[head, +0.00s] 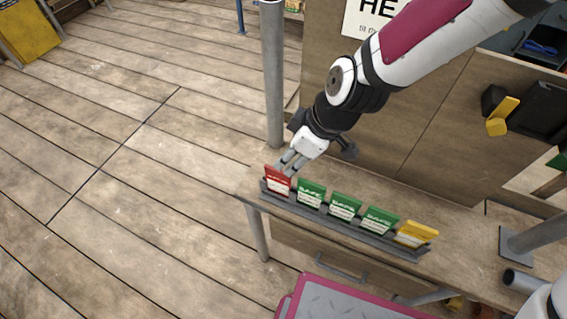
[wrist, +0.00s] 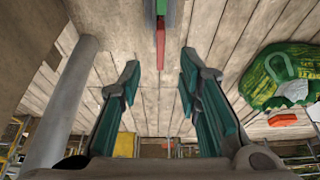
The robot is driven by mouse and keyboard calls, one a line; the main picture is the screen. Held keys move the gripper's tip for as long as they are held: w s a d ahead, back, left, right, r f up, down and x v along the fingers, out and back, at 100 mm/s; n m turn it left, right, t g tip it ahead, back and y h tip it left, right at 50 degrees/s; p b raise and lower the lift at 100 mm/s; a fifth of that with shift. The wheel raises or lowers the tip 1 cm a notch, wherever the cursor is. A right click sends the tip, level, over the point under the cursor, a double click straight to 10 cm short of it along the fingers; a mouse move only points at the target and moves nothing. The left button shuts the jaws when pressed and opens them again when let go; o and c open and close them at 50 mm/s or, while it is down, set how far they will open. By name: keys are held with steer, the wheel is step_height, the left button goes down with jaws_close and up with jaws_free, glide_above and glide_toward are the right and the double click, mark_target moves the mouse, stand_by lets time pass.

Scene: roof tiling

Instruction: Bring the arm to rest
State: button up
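My gripper (head: 287,164) is at the left end of a desk, just behind a red card (head: 278,180). In the wrist view my gripper (wrist: 160,75) is open, its two fingers wide apart with nothing between them. The red card shows edge-on in the wrist view (wrist: 160,45), at the top, beyond the fingertips; I cannot tell whether they touch it. The card stands in a dark rack (head: 370,237) in a row with several green cards (head: 345,206) and a yellow card (head: 416,234). My arm reaches in from the upper right.
A grey post (head: 273,75) stands close left of my gripper, also in the wrist view (wrist: 68,105). A wooden panel (head: 400,110) rises behind the desk (head: 400,190). A green bag (wrist: 285,80) is at right in the wrist view. The plank floor (head: 120,150) at left is clear.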

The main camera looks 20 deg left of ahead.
steer(key=shift+v, duration=1.8)
steer(key=w+d+r+m+t+h, duration=0.1)
steer(key=d+r+m+h, duration=0.1)
steer(key=d+r+m, duration=0.5)
steer(key=d+r+m+t+h, duration=0.15)
steer(key=d+r, duration=0.25)
steer(key=d, duration=0.7)
steer(key=s+d+r+m+t+h, duration=0.1)
steer(key=s+d+r+m+t, duration=0.1)
steer(key=s+d+r+m, duration=0.6)
steer(key=s+d, duration=0.2)
steer(key=d, duration=0.2)
steer(key=shift+r+m, duration=0.25)
steer(key=shift+m, duration=0.1)
